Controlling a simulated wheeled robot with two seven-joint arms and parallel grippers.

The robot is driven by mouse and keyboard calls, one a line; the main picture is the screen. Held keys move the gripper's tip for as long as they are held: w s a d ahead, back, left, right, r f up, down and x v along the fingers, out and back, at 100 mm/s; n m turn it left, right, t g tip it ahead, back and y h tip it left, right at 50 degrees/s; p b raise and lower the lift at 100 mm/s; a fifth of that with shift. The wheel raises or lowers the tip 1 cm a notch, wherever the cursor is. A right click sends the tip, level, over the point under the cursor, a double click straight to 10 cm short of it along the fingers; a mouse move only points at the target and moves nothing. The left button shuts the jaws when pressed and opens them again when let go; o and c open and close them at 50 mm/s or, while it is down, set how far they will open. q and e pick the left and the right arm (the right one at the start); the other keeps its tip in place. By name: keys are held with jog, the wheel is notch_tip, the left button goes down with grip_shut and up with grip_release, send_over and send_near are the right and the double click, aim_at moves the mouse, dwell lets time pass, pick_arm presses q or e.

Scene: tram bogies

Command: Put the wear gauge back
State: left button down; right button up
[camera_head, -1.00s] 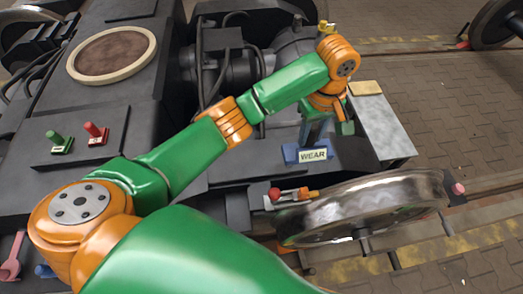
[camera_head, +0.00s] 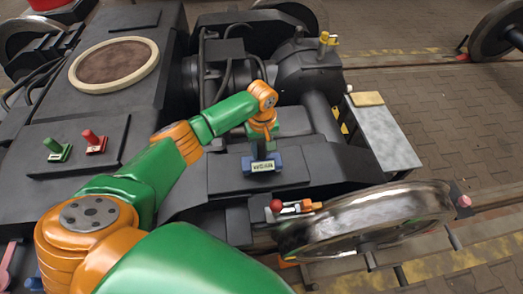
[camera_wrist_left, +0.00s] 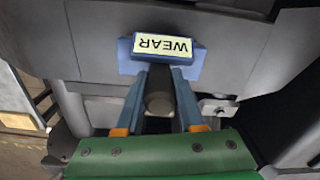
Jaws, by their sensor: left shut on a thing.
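The wear gauge (camera_head: 262,167) is a blue block with a pale label reading WEAR. My left gripper (camera_head: 262,148) is shut on it from above and holds it over the dark bogie frame, left of the steel wheel. In the left wrist view the gauge (camera_wrist_left: 163,48) lies just beyond the fingertips of my left gripper (camera_wrist_left: 160,92), its label upside down. A dark rounded part shows between the two fingers. I cannot tell whether the block touches the frame below. My right gripper is not in view.
A steel wheel (camera_head: 370,220) stands at the lower right, with a red-knobbed part (camera_head: 277,205) beside it. A grey side plate (camera_head: 383,135) carries a tan pad. A green handle (camera_head: 56,148) and a red handle (camera_head: 94,141) stand on a dark panel at left.

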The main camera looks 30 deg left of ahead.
pick_arm(q)
jog(key=c, duration=0.5)
grip_release()
notch_tip(320, 180, up, 12)
jog(key=shift+d+r+p, duration=0.1)
jog(key=shift+d+p, duration=0.05)
jog(key=shift+p, duration=1)
